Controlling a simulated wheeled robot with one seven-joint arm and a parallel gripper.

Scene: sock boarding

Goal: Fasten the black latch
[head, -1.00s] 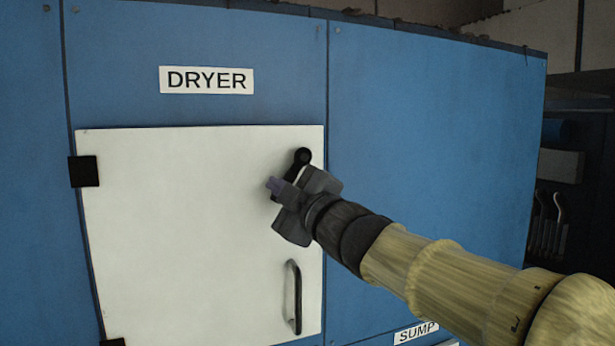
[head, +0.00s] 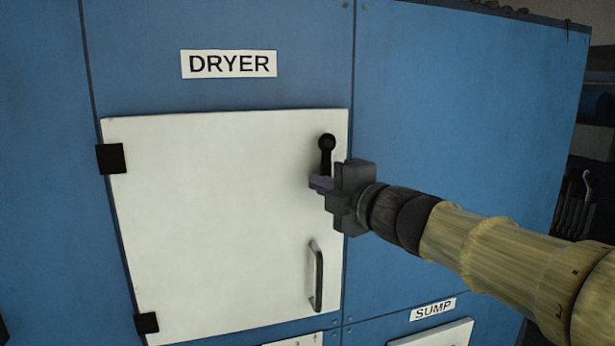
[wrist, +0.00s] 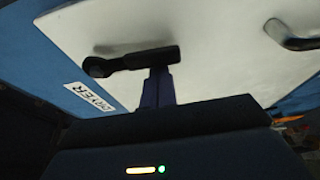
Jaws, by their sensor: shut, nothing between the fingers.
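The black latch (head: 327,155) is at the upper right of the white dryer door (head: 215,225). Its round pivot end is up and its arm hangs nearly straight down. The latch also shows in the wrist view (wrist: 128,60), just beyond my fingertips. My gripper (head: 319,184) is shut and empty, with its fingertips at the lower end of the latch arm. In the wrist view my closed fingers (wrist: 157,86) reach the latch arm near its free end and seem to touch it. The door appears flush with the blue front.
A curved door handle (head: 316,275) is below my gripper on the door. Black hinges (head: 111,158) are on the door's left side. A second panel labelled SUMP (head: 433,309) is at lower right. The blue panel to the right is flat and clear.

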